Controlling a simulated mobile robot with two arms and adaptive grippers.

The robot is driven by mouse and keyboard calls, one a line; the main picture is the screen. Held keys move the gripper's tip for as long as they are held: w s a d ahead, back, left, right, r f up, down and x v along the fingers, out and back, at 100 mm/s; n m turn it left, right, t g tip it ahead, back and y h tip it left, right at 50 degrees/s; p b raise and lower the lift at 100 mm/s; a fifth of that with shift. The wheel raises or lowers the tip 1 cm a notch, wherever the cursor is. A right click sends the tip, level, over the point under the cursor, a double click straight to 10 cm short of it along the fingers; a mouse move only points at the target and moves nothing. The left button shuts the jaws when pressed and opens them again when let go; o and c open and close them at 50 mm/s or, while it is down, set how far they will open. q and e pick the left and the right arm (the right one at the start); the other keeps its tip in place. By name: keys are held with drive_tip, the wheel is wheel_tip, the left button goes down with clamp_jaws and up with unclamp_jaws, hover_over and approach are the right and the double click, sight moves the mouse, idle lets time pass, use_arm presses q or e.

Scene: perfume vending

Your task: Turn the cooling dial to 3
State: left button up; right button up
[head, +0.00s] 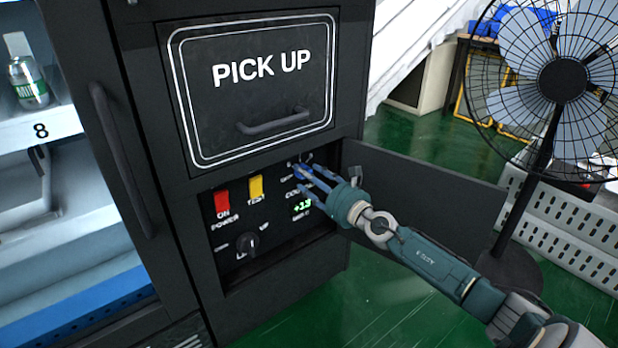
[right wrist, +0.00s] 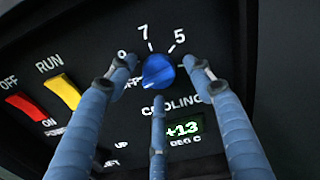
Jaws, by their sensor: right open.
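The cooling dial (right wrist: 158,72) is a round blue knob on the black control panel. The numbers 7 and 5 show above it, with another partly hidden mark at the left; which mark it points at I cannot tell. A green display (right wrist: 184,129) below reads +13, under the word COOLING. My right gripper (right wrist: 158,78) is open, its three blue fingers spread around the dial; whether they touch it I cannot tell. In the head view my right gripper (head: 311,178) reaches into the panel recess from the right and largely hides the dial. My left gripper is not in view.
A red power switch (head: 222,202) and a yellow switch (head: 255,187) sit left of the dial, with a black knob (head: 247,243) below. The panel's small door (head: 440,195) stands open at the right, behind my arm. A fan (head: 563,80) stands farther right.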

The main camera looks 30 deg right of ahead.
drive_tip(key=c, duration=1.1)
drive_tip(key=shift+c, duration=0.3)
